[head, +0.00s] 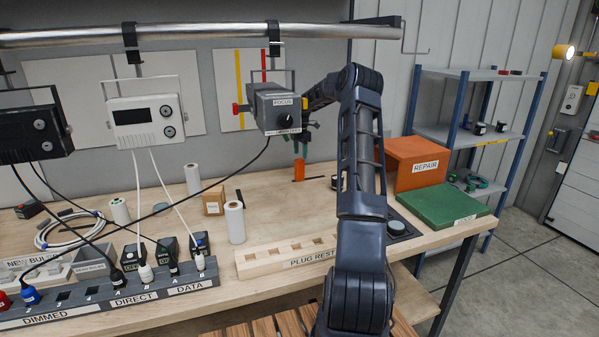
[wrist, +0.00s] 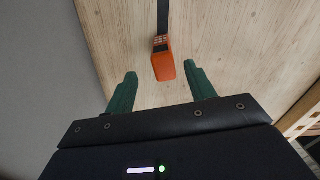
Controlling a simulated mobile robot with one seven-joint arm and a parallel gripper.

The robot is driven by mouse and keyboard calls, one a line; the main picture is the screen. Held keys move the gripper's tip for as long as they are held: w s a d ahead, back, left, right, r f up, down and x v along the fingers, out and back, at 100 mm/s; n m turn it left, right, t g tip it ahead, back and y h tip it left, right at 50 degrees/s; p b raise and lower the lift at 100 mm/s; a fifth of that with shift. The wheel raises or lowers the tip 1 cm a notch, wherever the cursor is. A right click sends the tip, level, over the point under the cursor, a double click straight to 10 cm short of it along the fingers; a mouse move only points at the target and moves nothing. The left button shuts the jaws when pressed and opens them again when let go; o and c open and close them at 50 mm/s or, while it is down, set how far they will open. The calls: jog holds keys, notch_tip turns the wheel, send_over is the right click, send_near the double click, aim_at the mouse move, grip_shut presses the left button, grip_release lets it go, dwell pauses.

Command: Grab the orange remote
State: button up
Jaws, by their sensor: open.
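The orange remote (head: 299,169) stands near the back of the wooden workbench, below the hanging grey FOCUS lamp. In the wrist view the orange remote (wrist: 163,64) shows with small buttons at its far end, and a dark strap or strip runs away from it. My gripper (wrist: 160,82) has two green fingers spread apart, one on each side of the remote's near end, with nothing between them touching. In the head view my gripper (head: 301,146) is partly hidden behind the lamp, just above the remote.
The FOCUS lamp (head: 274,108) hangs from a metal rail (head: 200,35) close to my arm. An orange REPAIR box (head: 413,165) and a green case (head: 440,206) stand to the right. White rolls (head: 235,222) and a PLUG REST block (head: 285,257) stand nearer the front.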

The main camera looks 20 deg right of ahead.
aim_at(300, 159)
notch_tip(300, 159, down, 4)
jog(key=shift+s+a+f, duration=0.15)
jog(key=shift+a+f, duration=0.05)
jog(key=shift+f, duration=1.1)
jog(key=shift+s+a+f, duration=0.15)
jog(key=shift+f, duration=1.1)
jog(key=c, duration=1.1)
